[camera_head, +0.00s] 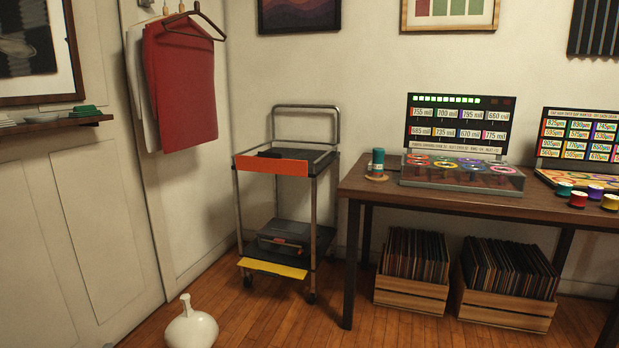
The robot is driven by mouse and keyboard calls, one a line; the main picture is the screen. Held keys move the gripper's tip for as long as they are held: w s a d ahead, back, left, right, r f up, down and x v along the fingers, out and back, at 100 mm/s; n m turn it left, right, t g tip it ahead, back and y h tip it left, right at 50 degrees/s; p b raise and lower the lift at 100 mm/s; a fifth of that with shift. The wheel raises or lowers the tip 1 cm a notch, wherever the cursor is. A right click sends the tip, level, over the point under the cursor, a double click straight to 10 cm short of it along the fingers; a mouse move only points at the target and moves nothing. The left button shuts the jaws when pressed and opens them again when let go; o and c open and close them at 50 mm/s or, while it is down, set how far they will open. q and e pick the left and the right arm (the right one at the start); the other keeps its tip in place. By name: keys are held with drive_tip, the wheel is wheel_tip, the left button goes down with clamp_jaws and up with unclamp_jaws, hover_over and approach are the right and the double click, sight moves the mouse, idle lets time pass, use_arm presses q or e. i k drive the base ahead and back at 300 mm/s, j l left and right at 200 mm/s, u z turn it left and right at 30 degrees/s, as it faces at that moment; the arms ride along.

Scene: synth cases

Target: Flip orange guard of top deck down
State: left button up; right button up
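A metal-framed cart (313,205) with two decks stands against the wall left of the table. The orange guard (271,166) is a flat panel at the front edge of the top deck (318,157). A yellow guard (272,268) sits at the front of the lower deck, sloping outward. Neither of my grippers shows in the head view.
A wooden table (353,183) stands to the right, with record crates (410,293) beneath. A white rounded object (191,328) is on the floor at front left. The floor (290,325) before the cart looks clear.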

sight(266, 162)
drive_tip(key=i+l+u, duration=0.4)
drive_tip(key=i, duration=0.25)
drive_tip(key=i+l+z, duration=0.2)
drive_tip(key=i, duration=1.1)
drive_tip(key=i+l+z, duration=0.15)
drive_tip(key=i, duration=1.15)
